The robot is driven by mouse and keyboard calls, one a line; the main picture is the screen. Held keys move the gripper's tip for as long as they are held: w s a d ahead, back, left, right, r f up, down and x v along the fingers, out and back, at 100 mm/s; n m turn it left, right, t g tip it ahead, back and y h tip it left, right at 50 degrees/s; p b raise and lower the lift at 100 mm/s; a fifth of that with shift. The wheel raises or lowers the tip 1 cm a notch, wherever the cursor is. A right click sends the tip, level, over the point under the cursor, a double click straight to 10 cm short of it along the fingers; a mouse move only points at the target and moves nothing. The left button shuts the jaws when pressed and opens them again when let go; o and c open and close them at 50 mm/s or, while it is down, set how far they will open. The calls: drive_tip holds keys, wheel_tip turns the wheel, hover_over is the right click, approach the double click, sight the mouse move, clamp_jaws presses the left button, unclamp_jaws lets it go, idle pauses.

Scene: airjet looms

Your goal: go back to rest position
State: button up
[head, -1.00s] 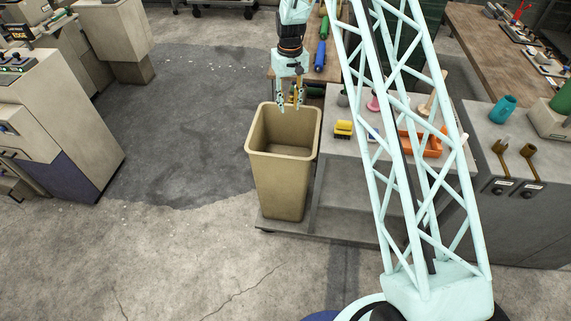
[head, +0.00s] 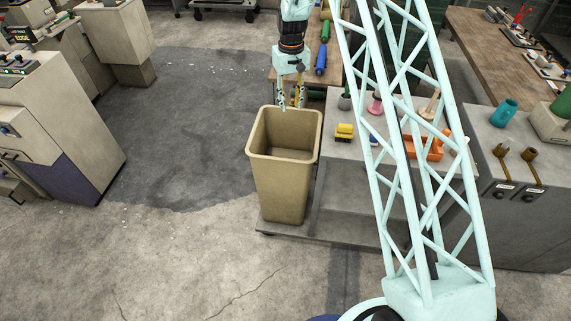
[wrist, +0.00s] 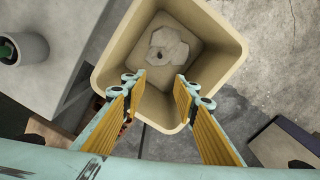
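My gripper (head: 291,98) hangs pointing down just above the far rim of a tan bin (head: 284,170). In the wrist view my gripper (wrist: 159,80) has its two yellow-padded fingers well apart with nothing between them. The wrist view looks down into the bin (wrist: 105,68), where a pale, crumpled-looking piece (wrist: 168,50) with a dark spot lies on the bottom. The head view does not show that piece.
Right of the bin stands a grey table with a yellow item (head: 344,131), an orange tray (head: 437,147) and several spools. A teal cup (head: 503,112) stands on a grey cabinet. Grey machines (head: 55,110) stand at left. The floor between is open.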

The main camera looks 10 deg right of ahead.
idle(0.3)
drive_tip(key=s+r+t+b, duration=0.1)
drive_tip(key=s+r, duration=1.1)
drive_tip(key=r, duration=0.5)
drive_tip(key=s+r+t+b, duration=0.1)
drive_tip(key=s+r, duration=1.2)
drive_tip(key=r, duration=0.4)
drive_tip(key=s+r+m+t+b, duration=0.1)
drive_tip(key=s+r, duration=0.3)
drive_tip(key=s, duration=0.6)
drive_tip(key=s+r, duration=0.3)
drive_tip(key=s, duration=0.8)
drive_tip(key=s+f+t+b, duration=0.1)
drive_tip(key=s+f, duration=0.1)
drive_tip(key=s, duration=1.7)
drive_tip(key=shift+f, duration=0.3)
drive_tip(key=shift+w+f, duration=0.1)
drive_tip(key=shift+f, duration=0.05)
